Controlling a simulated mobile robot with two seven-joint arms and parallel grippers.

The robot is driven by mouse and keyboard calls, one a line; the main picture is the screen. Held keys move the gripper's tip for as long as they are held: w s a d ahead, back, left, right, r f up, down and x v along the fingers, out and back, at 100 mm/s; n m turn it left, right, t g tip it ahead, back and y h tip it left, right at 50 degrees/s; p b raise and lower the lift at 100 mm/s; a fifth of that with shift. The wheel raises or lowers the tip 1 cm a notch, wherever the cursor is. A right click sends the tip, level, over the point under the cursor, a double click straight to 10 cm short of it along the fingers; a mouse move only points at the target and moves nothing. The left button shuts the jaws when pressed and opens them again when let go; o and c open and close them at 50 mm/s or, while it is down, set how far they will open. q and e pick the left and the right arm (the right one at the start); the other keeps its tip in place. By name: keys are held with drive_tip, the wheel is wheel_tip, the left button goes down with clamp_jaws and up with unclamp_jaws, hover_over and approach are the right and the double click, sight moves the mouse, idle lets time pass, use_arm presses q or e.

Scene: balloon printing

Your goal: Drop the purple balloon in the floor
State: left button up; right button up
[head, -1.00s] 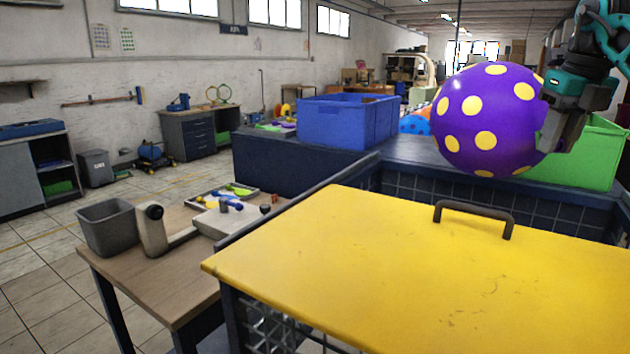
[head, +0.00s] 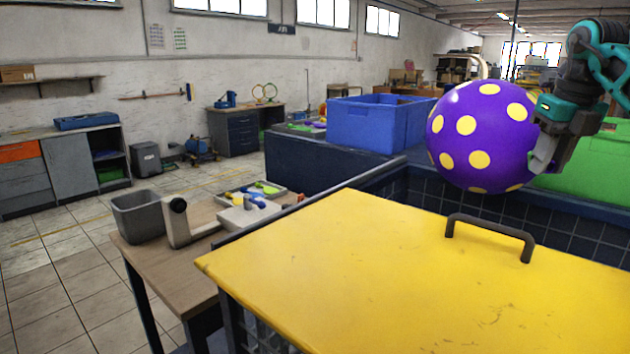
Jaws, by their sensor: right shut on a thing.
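The purple balloon (head: 484,137) with yellow dots is at the upper right of the head view, held up in front of the green bin. My right gripper (head: 545,150) is shut on the balloon at its right side. The tiled floor (head: 62,272) shows at the left, well away from the balloon. My left gripper is not in the view.
A yellow lid (head: 400,275) with a dark handle (head: 490,232) fills the front. A wooden table (head: 172,258) with a grey bin (head: 138,216) stands left of it. A blue crate (head: 365,124) and a green bin (head: 597,168) stand behind. Open floor lies at the left.

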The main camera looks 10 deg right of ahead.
drive_tip(key=shift+a+f, duration=0.1)
drive_tip(key=shift+f, duration=1)
drive_tip(key=o, duration=1)
drive_tip(key=shift+r, duration=0.15)
drive_tip(key=s+r, duration=0.1)
drive_tip(key=r, duration=0.7)
drive_tip(key=s+r, duration=0.1)
drive_tip(key=r, duration=0.3)
drive_tip(key=shift+s+a+r, duration=0.1)
drive_tip(key=shift+s+r, duration=0.1)
drive_tip(key=shift+s, duration=0.1)
